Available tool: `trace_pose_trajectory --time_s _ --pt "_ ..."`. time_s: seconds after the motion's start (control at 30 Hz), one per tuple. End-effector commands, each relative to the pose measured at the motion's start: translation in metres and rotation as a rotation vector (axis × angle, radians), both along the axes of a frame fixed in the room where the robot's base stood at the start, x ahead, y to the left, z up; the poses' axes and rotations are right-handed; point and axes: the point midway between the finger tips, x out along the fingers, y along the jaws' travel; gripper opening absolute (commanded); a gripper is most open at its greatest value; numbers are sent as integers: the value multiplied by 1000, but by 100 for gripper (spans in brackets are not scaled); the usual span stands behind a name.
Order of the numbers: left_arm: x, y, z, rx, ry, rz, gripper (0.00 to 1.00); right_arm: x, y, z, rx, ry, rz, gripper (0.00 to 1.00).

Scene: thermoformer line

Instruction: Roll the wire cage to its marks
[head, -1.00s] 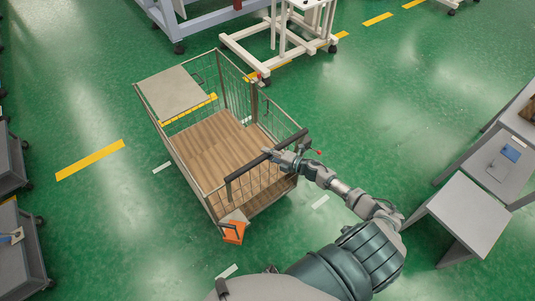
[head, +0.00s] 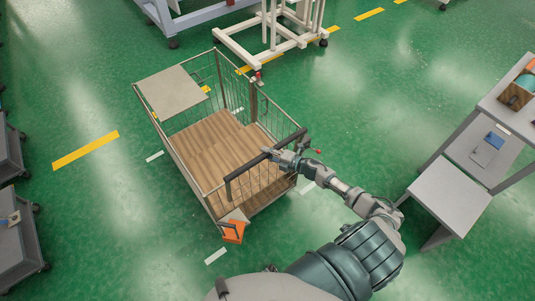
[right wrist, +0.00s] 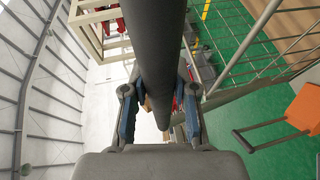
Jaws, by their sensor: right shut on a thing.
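The wire cage (head: 181,168) is a wheeled cart with mesh sides, a wooden floor (head: 215,145) and a grey panel (head: 172,91) at its far left. My right gripper (head: 281,153) is shut around its dark handle bar (head: 247,168) on the near side; the bar also shows between the fingers in the right wrist view (right wrist: 158,45). White floor marks lie around the cage: one left of it (head: 154,156), one off its near right (head: 307,187) and one in front of its near corner (head: 216,256). Another mark (head: 238,110) shows through the far mesh. My left gripper is not in view.
An orange piece (head: 233,232) hangs at the cage's near corner. A white frame on casters (head: 270,52) stands behind the cage. Grey tables (head: 448,197) stand at the right, grey carts (head: 20,245) at the left. Green floor between them is open.

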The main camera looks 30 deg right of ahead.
Motion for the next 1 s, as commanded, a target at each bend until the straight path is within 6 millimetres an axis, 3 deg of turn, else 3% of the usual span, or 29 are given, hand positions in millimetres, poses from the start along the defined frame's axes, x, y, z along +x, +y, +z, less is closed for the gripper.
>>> trace_pose_trajectory --time_s 0.17,0.2,0.3,0.67,1.0 --pt "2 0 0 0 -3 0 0 -1 -2 -3 -4 6 -5 0" --pt "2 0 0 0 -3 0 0 -1 -2 -3 -4 6 -5 32" --pt "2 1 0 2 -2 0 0 -1 -2 -3 -4 5 -4 54" --pt "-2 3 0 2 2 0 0 -4 -3 0 -2 3 -3 54" --pt "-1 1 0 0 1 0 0 -63 -34 9 -1 8 -2 54"
